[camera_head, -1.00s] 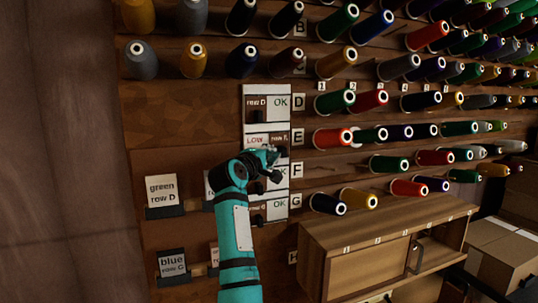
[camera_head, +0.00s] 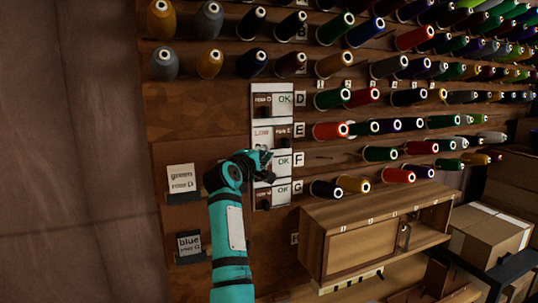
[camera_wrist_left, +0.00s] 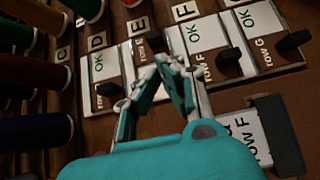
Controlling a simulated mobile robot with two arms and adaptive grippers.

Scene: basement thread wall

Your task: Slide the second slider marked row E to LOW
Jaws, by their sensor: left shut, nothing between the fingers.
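A white strip of sliders marked row D to row G is fixed to the wooden wall in the head view. The second one, the row E slider (camera_head: 283,132), has LOW written at its left; its dark knob is at the right, row E end. In the left wrist view the row E slider (camera_wrist_left: 150,44) shows its black knob near the top, beyond my fingers. My left gripper (camera_head: 264,160) is shut and empty, in front of the strip just below the row E slider. It also shows in the left wrist view (camera_wrist_left: 172,66). Whether its fingertips touch the strip is unclear.
The row D slider (camera_head: 264,101) is above and the row F slider (camera_wrist_left: 209,50) is beside it. Thread spools (camera_head: 331,131) stick out of the wall at the right. A wooden cabinet (camera_head: 345,243) stands lower right. Card holders (camera_head: 182,184) hang lower left.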

